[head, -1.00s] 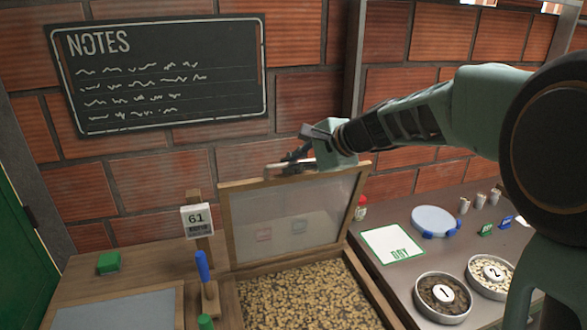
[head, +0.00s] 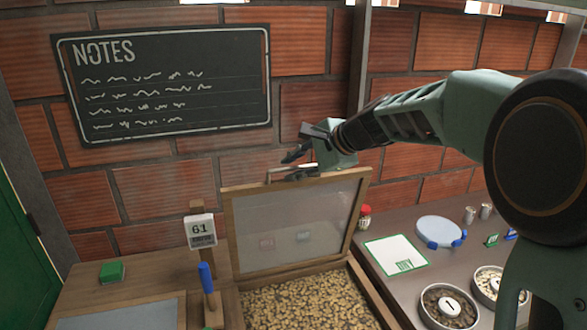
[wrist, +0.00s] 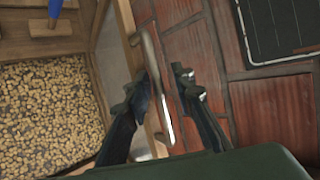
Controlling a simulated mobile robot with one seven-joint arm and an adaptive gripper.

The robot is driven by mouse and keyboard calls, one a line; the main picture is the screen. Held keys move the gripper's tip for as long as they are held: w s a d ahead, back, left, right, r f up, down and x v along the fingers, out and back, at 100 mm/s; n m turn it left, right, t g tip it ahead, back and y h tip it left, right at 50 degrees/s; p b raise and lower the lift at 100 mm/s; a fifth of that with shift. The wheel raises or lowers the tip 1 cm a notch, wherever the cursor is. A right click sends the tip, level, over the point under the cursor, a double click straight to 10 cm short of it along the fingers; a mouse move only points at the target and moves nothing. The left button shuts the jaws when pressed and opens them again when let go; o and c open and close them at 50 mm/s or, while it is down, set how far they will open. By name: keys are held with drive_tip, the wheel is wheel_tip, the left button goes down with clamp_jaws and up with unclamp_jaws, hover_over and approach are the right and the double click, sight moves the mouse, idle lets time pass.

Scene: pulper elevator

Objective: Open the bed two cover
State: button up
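The bed cover, a wooden frame with a translucent panel (head: 290,225), stands raised, almost upright, at the back of a bed of pale beans (head: 305,300). I cannot read a bed number on it. A metal handle (head: 290,170) sits on its top edge. In the wrist view the handle (wrist: 155,85) runs between my fingers, along the wooden frame (wrist: 130,35). My gripper (head: 297,155) is at the cover's top edge, and it also shows in the wrist view (wrist: 165,88). Its fingers are apart on either side of the handle, with a gap showing.
A brick wall with a chalkboard (head: 165,85) stands close behind the cover. A post with a "61" card (head: 200,230) and a blue-handled tool (head: 207,280) are at the left. Bowls (head: 448,305), a white sheet (head: 396,256) and a round blue-edged dish (head: 440,231) lie at the right.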

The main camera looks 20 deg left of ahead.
drive_tip(key=shift+f, duration=0.1)
drive_tip(key=v, duration=1.2)
